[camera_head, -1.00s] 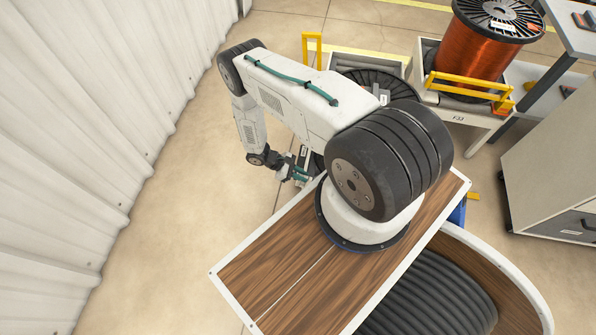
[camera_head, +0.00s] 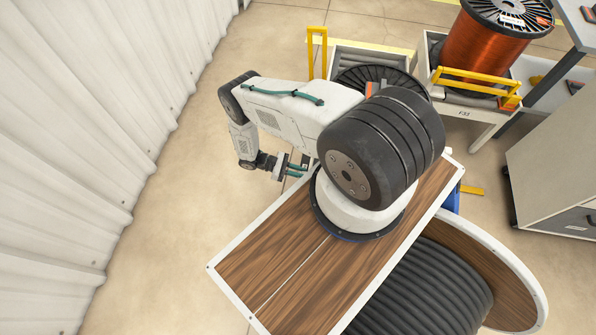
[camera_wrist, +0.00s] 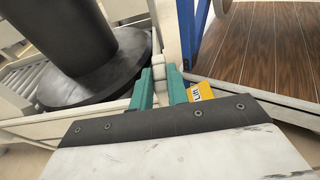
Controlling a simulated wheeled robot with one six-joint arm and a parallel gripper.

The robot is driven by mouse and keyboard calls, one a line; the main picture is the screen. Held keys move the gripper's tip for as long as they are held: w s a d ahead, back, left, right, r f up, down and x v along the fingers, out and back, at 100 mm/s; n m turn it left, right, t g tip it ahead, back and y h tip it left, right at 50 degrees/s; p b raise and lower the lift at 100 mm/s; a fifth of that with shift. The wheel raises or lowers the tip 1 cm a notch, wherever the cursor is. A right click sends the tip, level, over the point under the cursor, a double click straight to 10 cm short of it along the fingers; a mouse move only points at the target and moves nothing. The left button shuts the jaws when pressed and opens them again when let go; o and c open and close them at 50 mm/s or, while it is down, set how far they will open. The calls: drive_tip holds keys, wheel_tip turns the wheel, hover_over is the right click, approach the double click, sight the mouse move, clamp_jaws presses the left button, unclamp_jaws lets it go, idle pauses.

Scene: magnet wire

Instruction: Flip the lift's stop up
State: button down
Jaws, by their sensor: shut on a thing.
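My gripper (camera_head: 295,168) reaches down on the far side of my wooden deck in the head view, partly behind my arm. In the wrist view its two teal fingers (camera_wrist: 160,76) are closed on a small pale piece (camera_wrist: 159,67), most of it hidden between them. I cannot tell for sure that this is the lift's stop. A yellow label (camera_wrist: 201,91) with dark letters, only partly readable, sits just right of the fingers. A yellow upright frame (camera_head: 317,32) stands at the left roller station in the head view, its foot hidden by my arm.
A black spool (camera_wrist: 95,50) stands left of the fingers, with rollers (camera_wrist: 22,78) beside it. A copper wire spool (camera_head: 487,42) sits on the right station behind a yellow bar (camera_head: 475,83). A corrugated wall (camera_head: 80,130) bounds the left; floor (camera_head: 185,200) is clear between.

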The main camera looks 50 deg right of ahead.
drive_tip(key=shift+s, duration=0.2)
drive_tip(key=c, duration=1.4)
unclamp_jaws()
drive_tip(key=shift+d, duration=0.15)
drive_tip(key=shift+o, duration=0.2)
drive_tip(key=v, duration=0.8)
drive_tip(key=shift+f, duration=0.1)
